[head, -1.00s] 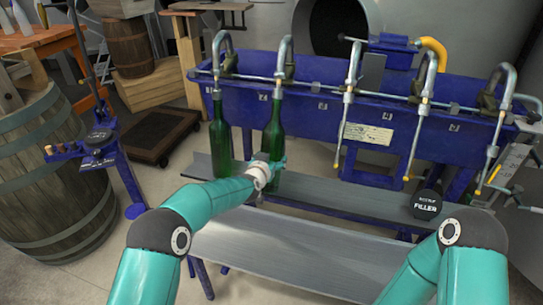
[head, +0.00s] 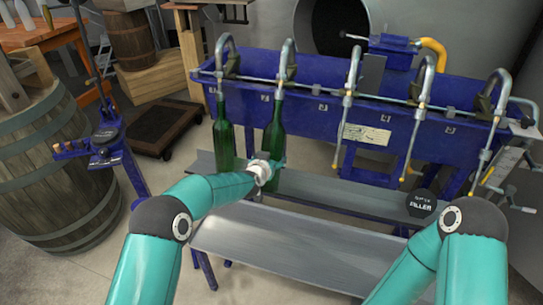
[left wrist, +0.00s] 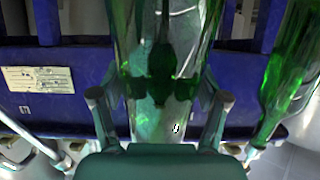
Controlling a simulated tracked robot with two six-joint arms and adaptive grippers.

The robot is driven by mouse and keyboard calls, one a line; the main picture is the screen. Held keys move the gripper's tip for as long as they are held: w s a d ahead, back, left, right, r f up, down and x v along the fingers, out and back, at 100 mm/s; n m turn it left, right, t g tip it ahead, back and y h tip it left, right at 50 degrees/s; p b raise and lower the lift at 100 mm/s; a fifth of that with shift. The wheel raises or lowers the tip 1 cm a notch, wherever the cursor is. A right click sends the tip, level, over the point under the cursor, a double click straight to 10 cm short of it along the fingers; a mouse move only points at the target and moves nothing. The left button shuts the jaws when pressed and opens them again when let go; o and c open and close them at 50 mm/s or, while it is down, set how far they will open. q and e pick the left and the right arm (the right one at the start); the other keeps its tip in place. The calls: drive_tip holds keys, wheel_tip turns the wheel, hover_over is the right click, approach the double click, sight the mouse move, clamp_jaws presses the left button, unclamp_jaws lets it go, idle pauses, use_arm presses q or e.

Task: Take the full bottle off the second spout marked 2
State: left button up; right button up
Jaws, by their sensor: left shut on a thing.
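Two green bottles hang side by side at the left end of the blue filler (head: 330,107). The second bottle (head: 274,130) is upright under the second spout (head: 284,62), its neck up at the spout's lower end. My left gripper (head: 277,163) is shut around its lower body. In the left wrist view this bottle (left wrist: 165,35) stands between the two fingers of the gripper (left wrist: 162,98). The first bottle (head: 223,137) is under the first spout, to the left; it also shows at the right of the left wrist view (left wrist: 288,75). My right gripper is out of view.
A grey ledge (head: 330,190) runs below the spouts, with a wider grey shelf (head: 290,250) in front. The other spouts to the right have no bottles. A barrel (head: 60,170) and a blue stand (head: 105,145) are at left.

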use_arm(q)
drive_tip(key=shift+s+a+r+p, duration=0.1)
drive_tip(key=shift+r+p, duration=0.5)
drive_tip(key=shift+s+a+f+b, duration=0.15)
drive_tip(key=shift+s+f+b, duration=0.35)
drive_tip(key=shift+f+b, duration=0.8)
drive_tip(key=shift+s+a+f+b, duration=0.15)
drive_tip(key=shift+s+f+b, duration=0.4)
drive_tip(key=shift+f+b, duration=0.7)
drive_tip(key=shift+s+a+f+b, duration=0.15)
drive_tip(key=shift+s+f+b, duration=0.35)
drive_tip(key=shift+f+b, duration=0.8)
drive_tip(key=shift+s+a+f+b, duration=0.85)
drive_tip(key=shift+s+f+b, duration=1.75)
drive_tip(key=shift+f+b, duration=3.4)
drive_tip(key=b+v, duration=0.1)
drive_tip(key=v, duration=0.6)
drive_tip(key=shift+s, duration=0.3)
drive_tip(key=shift+a, duration=0.15)
